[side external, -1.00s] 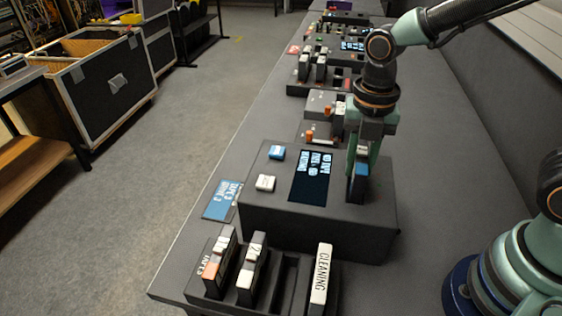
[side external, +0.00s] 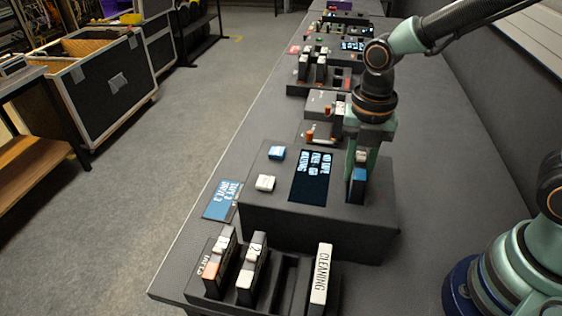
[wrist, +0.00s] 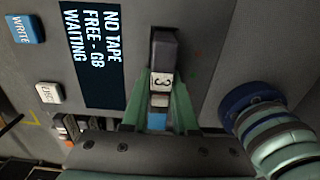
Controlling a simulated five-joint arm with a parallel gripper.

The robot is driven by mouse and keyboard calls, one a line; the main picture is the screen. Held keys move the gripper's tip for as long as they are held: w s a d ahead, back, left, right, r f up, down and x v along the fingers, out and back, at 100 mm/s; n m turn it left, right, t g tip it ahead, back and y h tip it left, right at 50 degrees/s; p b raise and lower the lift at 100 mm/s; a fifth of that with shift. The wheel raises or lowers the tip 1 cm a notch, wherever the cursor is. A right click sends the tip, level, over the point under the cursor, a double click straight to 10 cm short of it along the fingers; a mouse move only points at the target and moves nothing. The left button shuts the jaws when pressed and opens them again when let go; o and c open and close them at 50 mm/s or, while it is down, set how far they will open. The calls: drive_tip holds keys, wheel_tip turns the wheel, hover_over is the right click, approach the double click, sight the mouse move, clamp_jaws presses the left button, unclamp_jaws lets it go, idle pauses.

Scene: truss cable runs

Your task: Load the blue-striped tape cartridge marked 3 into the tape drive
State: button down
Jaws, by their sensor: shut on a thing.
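The cartridge marked 3 (wrist: 161,82) is dark, with a white number label and a blue stripe. It also shows in the side view (side external: 358,176), upright over the right part of the tape drive's top. My gripper (wrist: 158,108) is shut on it, a finger on each side; it shows in the side view too (side external: 361,160). The tape drive (side external: 310,226) is a dark box whose screen (wrist: 94,48) reads NO TAPE, FREE - GB, WAITING. The cartridge covers the slot area, so I cannot tell whether its lower end is inside the slot.
A rack in front of the drive holds an orange-striped cartridge (side external: 219,255), a cartridge marked 2 (side external: 252,266) and a CLEANING cartridge (side external: 321,275). The drive has a blue WRITE button (wrist: 25,29) and a white button (wrist: 49,92). More devices stand behind it.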

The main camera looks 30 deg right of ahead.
drive_tip(key=shift+f, duration=0.2)
drive_tip(key=shift+c, duration=1.4)
unclamp_jaws()
drive_tip(key=shift+r, duration=0.1)
